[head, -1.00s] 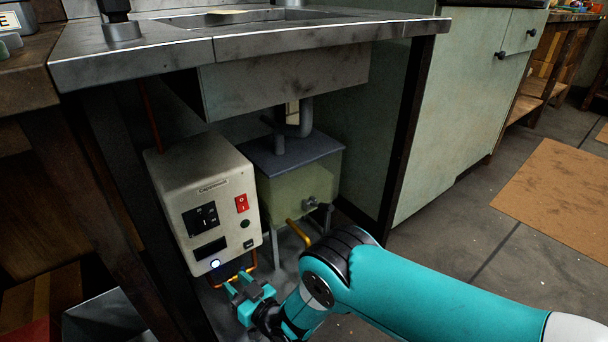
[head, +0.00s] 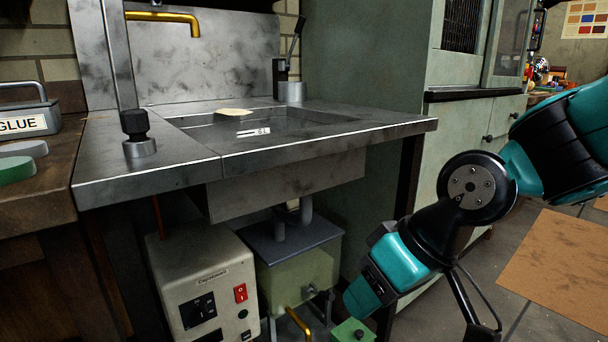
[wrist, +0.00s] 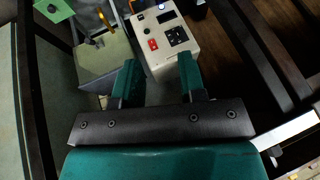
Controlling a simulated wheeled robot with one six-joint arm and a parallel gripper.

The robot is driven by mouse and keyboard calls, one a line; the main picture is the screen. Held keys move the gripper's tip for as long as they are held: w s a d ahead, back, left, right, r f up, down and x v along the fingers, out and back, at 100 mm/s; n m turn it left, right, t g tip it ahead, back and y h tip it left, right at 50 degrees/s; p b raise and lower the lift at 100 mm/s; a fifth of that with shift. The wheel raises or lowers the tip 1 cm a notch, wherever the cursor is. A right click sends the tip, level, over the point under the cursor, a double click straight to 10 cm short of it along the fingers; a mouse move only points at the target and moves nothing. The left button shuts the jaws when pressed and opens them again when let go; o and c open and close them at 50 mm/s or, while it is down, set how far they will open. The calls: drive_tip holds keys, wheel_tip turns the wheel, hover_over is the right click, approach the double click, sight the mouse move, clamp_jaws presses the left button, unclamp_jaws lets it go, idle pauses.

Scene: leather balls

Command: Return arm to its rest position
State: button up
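My gripper (wrist: 157,70) shows in the wrist view with its two teal fingers spread apart and nothing between them. Beyond the fingers is a cream-coloured box (wrist: 152,47) with a red switch and sockets, seen upside down. In the head view my teal and black arm comes in from the right and bends down in front of the pale green cabinet. Its lower teal part is near the green tank. I cannot make out the fingertips there.
A metal sink counter (head: 330,150) stands left of my arm. Under it are the cream box (head: 205,285) and a green tank (head: 300,275). The green cabinet (head: 365,60) is behind my arm. A brown mat (head: 560,270) lies on the floor at right.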

drive_tip(key=s+d+r+g+h+p, duration=0.1)
drive_tip(key=s+d+r+g+h, duration=0.15)
drive_tip(key=s+d, duration=0.65)
wheel_tip(320, 180, up, 37)
drive_tip(key=s+a+p, duration=0.1)
drive_tip(key=a+p, duration=0.1)
drive_tip(key=p, duration=3.5)
drive_tip(key=shift+s+a+y, duration=0.2)
drive_tip(key=shift+y, duration=0.25)
drive_tip(key=shift+t, duration=0.25)
